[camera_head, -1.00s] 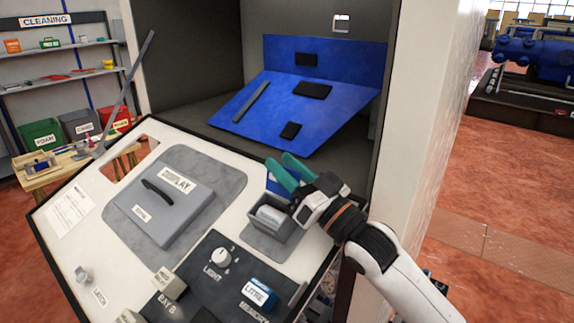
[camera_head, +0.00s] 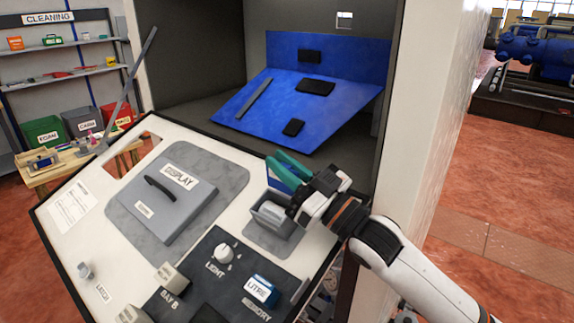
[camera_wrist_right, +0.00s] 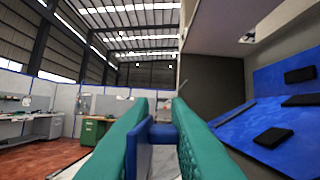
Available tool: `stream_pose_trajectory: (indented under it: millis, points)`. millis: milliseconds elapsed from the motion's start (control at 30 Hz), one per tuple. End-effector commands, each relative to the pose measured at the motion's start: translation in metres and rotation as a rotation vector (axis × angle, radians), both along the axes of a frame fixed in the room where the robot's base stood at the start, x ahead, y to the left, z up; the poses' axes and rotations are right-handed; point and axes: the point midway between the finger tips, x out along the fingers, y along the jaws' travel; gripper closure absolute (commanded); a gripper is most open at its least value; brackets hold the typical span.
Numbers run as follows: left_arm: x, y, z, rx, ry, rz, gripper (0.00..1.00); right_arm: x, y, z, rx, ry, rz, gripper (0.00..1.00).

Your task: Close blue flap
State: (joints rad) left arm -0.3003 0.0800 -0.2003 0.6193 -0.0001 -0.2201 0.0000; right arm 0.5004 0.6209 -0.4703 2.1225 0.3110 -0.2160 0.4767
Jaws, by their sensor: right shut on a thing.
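The small blue flap (camera_head: 279,176) stands raised at the far edge of a small grey open box (camera_head: 282,222) on the slanted white panel. My right gripper (camera_head: 276,156) has teal fingers at this flap, above and behind the box. In the right wrist view the fingers (camera_wrist_right: 160,115) are shut on the flap (camera_wrist_right: 140,152), whose blue plate and darker blue bar show between them. A pale block (camera_head: 272,209) lies in the box. The gripper partly hides the flap. My left gripper is not in view.
A grey display cover (camera_head: 165,208) lies to the left of the box. A large blue sloped board (camera_head: 290,112) stands in the recess behind. A white pillar (camera_head: 430,110) is to the right.

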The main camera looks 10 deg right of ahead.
Motion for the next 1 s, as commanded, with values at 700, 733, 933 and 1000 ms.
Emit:
stream_pose_trajectory:
  millis: [700,733,933,1000]
  points:
    - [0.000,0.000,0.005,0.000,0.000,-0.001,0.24,-0.010,0.013,0.000,-0.278,-0.218,-0.004,1.00]
    - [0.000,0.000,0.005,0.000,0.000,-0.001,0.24,-0.011,0.013,0.000,-0.281,-0.220,-0.005,1.00]
    - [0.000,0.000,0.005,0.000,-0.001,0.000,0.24,-0.011,0.014,0.000,-0.283,-0.223,-0.004,1.00]
    - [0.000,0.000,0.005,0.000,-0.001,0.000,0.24,-0.011,0.014,0.000,-0.283,-0.223,-0.004,1.00]
